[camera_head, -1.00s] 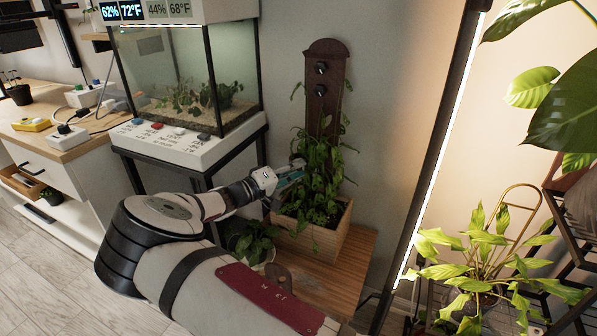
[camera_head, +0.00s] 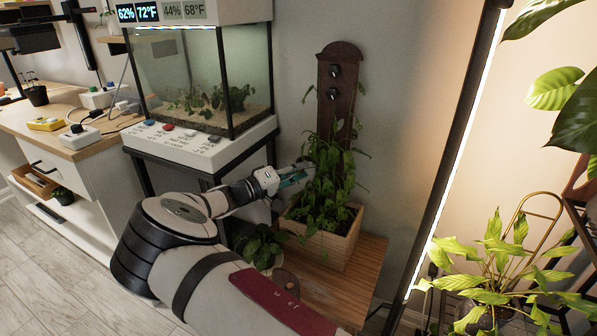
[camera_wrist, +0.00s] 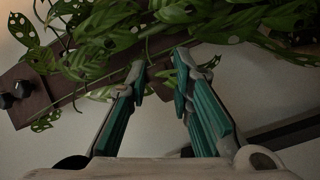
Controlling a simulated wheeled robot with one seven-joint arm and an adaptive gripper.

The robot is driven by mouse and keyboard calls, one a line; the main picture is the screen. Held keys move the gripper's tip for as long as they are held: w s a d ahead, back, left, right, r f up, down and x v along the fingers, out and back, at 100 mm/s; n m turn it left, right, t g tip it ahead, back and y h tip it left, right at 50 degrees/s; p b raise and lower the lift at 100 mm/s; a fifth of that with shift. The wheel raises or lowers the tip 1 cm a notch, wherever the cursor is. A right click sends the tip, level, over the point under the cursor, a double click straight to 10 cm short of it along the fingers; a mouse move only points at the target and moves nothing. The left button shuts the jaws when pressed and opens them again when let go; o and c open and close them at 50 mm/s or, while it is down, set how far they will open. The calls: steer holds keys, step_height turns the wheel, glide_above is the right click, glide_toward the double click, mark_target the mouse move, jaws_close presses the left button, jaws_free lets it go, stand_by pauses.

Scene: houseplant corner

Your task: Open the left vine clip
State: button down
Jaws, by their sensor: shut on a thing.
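A leafy vine (camera_head: 330,172) grows from a wooden planter box (camera_head: 333,243) up a dark wooden board (camera_head: 340,105). My gripper (camera_head: 306,172) is at the left side of the vine, below the two dark knobs. In the wrist view its teal-padded fingers (camera_wrist: 160,72) reach in among stems and leaves, with a gap between the tips. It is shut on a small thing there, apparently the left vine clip. The clip's shape cannot be made out, being small and dark among the leaves and fingertips.
A terrarium (camera_head: 205,90) on a dark stand is close to the left of my arm. A lit vertical bar (camera_head: 458,165) and a leafy plant (camera_head: 495,265) are at the right.

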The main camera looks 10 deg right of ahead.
steer(key=shift+w+a+r, duration=0.2)
steer(key=shift+w+a, duration=0.05)
steer(key=shift+a, duration=0.15)
steer(key=c, duration=1.6)
jaws_free()
steer(key=shift+o, duration=0.6)
steer(key=shift+s+d, duration=0.1)
steer(key=shift+f, duration=0.1)
steer(key=v, duration=1.2)
steer(key=shift+s, duration=0.1)
steer(key=shift+c, duration=0.6)
